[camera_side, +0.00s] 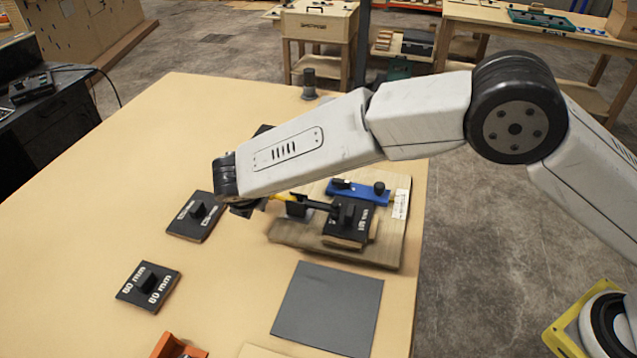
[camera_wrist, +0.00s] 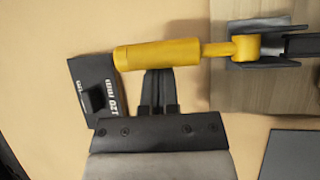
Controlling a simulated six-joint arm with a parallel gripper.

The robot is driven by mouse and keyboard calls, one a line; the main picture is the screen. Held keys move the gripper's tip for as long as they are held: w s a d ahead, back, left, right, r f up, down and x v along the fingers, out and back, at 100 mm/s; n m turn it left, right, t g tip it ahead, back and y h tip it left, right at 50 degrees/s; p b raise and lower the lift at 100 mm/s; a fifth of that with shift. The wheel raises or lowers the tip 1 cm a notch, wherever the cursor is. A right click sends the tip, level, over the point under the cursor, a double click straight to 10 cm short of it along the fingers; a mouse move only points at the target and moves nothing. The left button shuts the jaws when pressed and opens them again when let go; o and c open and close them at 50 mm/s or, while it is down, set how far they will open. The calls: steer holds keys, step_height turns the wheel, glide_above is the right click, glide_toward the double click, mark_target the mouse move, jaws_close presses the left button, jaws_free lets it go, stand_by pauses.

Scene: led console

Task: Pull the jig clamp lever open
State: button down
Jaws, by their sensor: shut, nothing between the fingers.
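The jig clamp lever is a yellow handle (camera_wrist: 158,55) that runs left from a dark metal bracket (camera_wrist: 268,60) on the wooden jig board in the wrist view. In the side view only a short piece of the yellow handle (camera_side: 282,197) shows below my arm. My gripper (camera_wrist: 160,75) is shut and empty, with its fingertips at the handle's lower edge in the wrist view. The handle covers the tips, so I cannot tell whether they touch. In the side view my gripper (camera_side: 243,209) is mostly hidden under my wrist.
The jig board (camera_side: 385,252) carries a black block (camera_side: 350,222) and a blue bar (camera_side: 358,192). Black labelled blocks lie to the left, one (camera_side: 195,228) near my gripper and a 60 mm one (camera_side: 148,287). A grey plate (camera_side: 328,308) lies in front.

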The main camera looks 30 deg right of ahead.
steer(key=shift+r+t+y, duration=0.4)
steer(key=shift+t, duration=0.1)
stand_by(0.3)
steer(key=shift+s+d+r+m+t+y, duration=0.15)
steer(key=shift+r+m+t+y, duration=0.25)
steer(key=shift+r+t, duration=0.1)
steer(key=shift+d+r, duration=0.1)
steer(key=shift+r, duration=0.2)
steer(key=shift+s+d+r, duration=0.4)
steer(key=shift+r, duration=0.2)
steer(key=shift+s+d+r, duration=0.35)
steer(key=shift+s+r, duration=0.05)
steer(key=shift+r, duration=0.15)
steer(key=shift+s+d+r, duration=0.4)
steer(key=shift+s+d, duration=0.2)
steer(key=shift+s, duration=0.05)
steer(key=shift+s+d, duration=0.1)
steer(key=shift+d, duration=0.05)
steer(key=shift+d, duration=0.15)
steer(key=shift+s, duration=0.15)
steer(key=s+d+r, duration=0.1)
steer(key=s, duration=0.8)
steer(key=shift+s+r, duration=0.25)
steer(key=shift+r, duration=0.05)
